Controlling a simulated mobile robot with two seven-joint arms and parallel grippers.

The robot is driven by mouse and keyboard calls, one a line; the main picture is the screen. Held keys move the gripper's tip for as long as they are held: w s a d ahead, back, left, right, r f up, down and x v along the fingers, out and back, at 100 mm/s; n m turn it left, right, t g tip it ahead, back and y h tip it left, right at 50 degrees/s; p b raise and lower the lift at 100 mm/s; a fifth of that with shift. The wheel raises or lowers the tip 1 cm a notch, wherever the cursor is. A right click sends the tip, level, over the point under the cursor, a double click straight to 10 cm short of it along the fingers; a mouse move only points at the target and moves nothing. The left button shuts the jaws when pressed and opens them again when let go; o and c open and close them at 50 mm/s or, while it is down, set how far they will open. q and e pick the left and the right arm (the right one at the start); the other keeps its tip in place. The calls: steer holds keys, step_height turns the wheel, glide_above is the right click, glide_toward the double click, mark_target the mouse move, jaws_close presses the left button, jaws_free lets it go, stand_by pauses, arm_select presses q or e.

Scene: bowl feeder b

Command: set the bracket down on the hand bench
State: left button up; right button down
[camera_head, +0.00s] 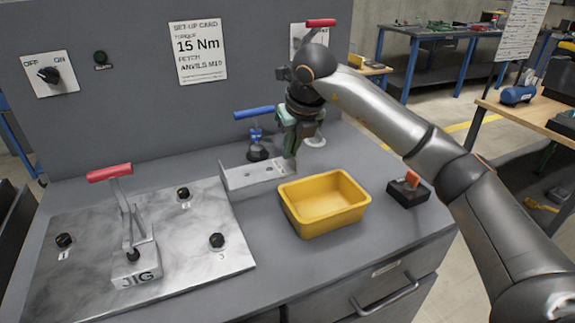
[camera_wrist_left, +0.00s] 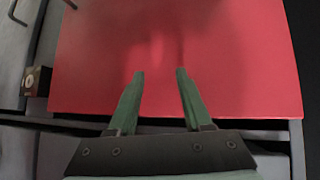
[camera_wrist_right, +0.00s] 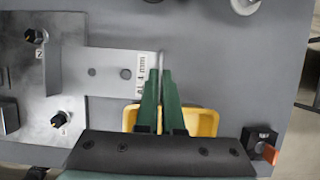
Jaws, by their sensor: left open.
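The bracket (camera_head: 255,173) is a pale metal channel with upturned ends, on or just above the grey bench beside the jig plate; I cannot tell whether it touches down. In the right wrist view, the bracket (camera_wrist_right: 107,72) shows two holes and an "AL 4 mm" label. My right gripper (camera_head: 290,153) is at its right end. Its fingers (camera_wrist_right: 160,72) are closed around the upturned end flange. My left gripper (camera_wrist_left: 158,72) is open and empty over a red surface (camera_wrist_left: 230,55); it does not show in the head view.
The jig plate (camera_head: 90,255) with a red-handled clamp (camera_head: 125,215) fills the bench's left. A yellow bin (camera_head: 325,225) stands in front of the bracket. A blue-handled clamp (camera_head: 256,140) stands behind it. A black switch box (camera_head: 405,195) is at right.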

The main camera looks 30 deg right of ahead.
steer(key=w+f, duration=0.1)
steer(key=w+d+f, duration=0.1)
steer(key=f, duration=0.1)
steer(key=shift+w, duration=0.15)
steer(key=shift+w+f, duration=0.2)
steer(key=shift+f, duration=1.6)
steer(key=c, duration=1.5)
jaws_free()
steer(key=shift+f, duration=0.1)
steer(key=o, duration=0.4)
steer(key=shift+o, duration=0.2)
